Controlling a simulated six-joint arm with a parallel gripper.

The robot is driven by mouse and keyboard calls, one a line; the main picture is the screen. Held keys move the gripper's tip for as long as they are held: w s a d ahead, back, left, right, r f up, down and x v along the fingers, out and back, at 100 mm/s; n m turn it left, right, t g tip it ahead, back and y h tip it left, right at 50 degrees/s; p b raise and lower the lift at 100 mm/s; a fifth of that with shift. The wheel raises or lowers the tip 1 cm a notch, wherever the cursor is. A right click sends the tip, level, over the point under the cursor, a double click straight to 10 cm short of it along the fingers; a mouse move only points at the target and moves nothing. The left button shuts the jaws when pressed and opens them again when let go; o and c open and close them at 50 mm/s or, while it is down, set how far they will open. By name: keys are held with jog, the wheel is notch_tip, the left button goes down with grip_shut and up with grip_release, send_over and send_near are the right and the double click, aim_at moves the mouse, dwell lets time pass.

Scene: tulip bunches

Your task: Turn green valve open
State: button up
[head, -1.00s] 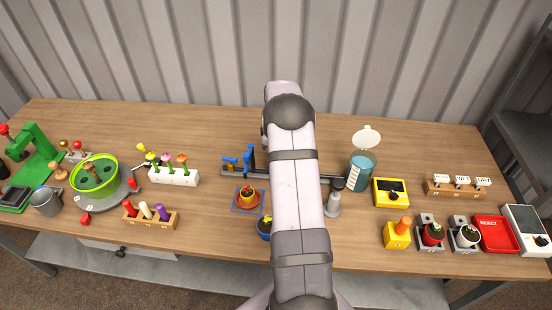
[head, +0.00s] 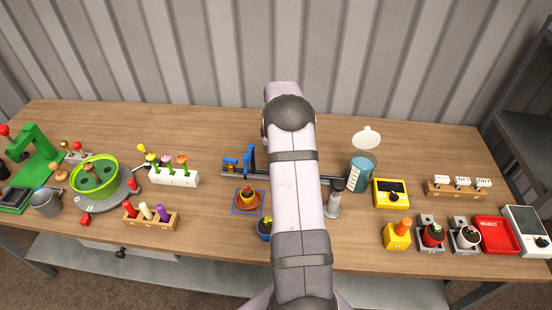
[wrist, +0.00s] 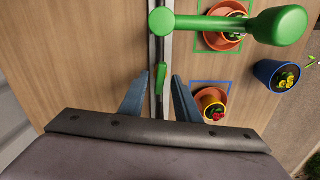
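In the wrist view, a green valve handle (wrist: 160,80) lies along a grey rail (wrist: 161,50). It joins a larger green spout (wrist: 235,25) with a round end. My gripper (wrist: 163,77) is open, its two blue-grey fingers apart on either side of the handle. I see no clear contact. In the head view my arm covers the green valve and my gripper; the rail's left part (head: 232,174) shows, with a blue valve handle (head: 230,162) and blue spout (head: 249,156).
A potted plant on a blue-outlined square (head: 248,201) and a blue pot (head: 264,229) stand in front of the rail. A clear jug of blue liquid (head: 360,175) and a grey bottle (head: 334,204) stand right of my arm.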

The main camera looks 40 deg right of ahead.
jog(key=shift+r, duration=0.1)
jog(key=shift+r+b, duration=1.1)
jog(key=shift+r, duration=2.5)
